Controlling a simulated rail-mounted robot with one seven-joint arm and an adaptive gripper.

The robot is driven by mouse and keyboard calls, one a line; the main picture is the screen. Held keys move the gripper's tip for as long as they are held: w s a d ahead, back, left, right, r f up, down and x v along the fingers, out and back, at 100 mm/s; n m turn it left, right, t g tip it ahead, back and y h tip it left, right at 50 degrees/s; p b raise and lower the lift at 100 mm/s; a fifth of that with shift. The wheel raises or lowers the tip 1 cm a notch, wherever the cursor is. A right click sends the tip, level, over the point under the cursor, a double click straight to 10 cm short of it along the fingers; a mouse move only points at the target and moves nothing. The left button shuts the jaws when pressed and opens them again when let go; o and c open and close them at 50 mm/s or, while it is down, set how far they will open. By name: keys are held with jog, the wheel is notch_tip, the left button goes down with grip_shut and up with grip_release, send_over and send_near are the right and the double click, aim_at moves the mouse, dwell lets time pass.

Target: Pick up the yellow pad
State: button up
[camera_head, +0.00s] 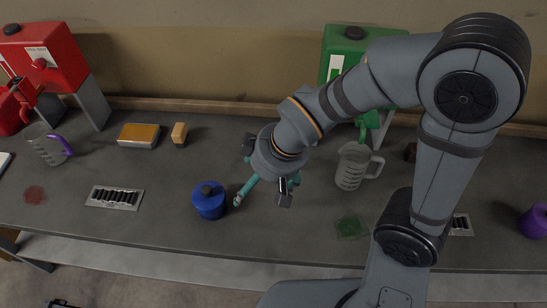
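A pad with a yellow-orange top (138,131) lies flat on a grey base on the left part of the bench, towards the wall. A smaller orange-yellow block (180,133) stands just right of it. I cannot tell for certain which of the two is the yellow pad. My gripper (266,171) points down over the middle of the bench, well to the right of both. Its dark fingers show spread apart on either side of the wrist, so it looks open. The space between them is hidden by the wrist.
A teal object (246,190) is partly hidden beneath my gripper. A blue can (209,200) stands left of it, a clear jug (352,166) right. A measuring jug (46,150) and drain grate (115,197) are at left.

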jog(key=w+a+f+m+h, duration=0.1)
jog(key=w+m, duration=0.1)
jog(key=w, duration=0.6)
jog(key=w+f+m+h, duration=0.1)
jog(key=w+f+m, duration=0.15)
jog(key=w, duration=0.55)
jog(key=w+d+m+h, duration=0.1)
jog(key=w+d+m, duration=0.3)
jog(key=d, duration=0.2)
jog(key=s+f+m, duration=0.1)
jog(key=f+g, duration=0.1)
jog(key=s+f+m+g+p, duration=0.1)
jog(key=shift+s+d+f+m+h, duration=0.3)
jog(key=shift+s+f+m, duration=0.05)
jog(key=shift+w+a+f+p, duration=0.15)
jog(key=shift+f+p, duration=0.3)
jog(key=shift+f, duration=1.1)
jog(key=shift+w+a+f+p, duration=0.15)
jog(key=shift+f+p, duration=0.25)
jog(key=shift+f, duration=1.1)
jog(key=shift+s, duration=0.1)
jog(key=c, duration=0.4)
jog(key=c, duration=0.7)
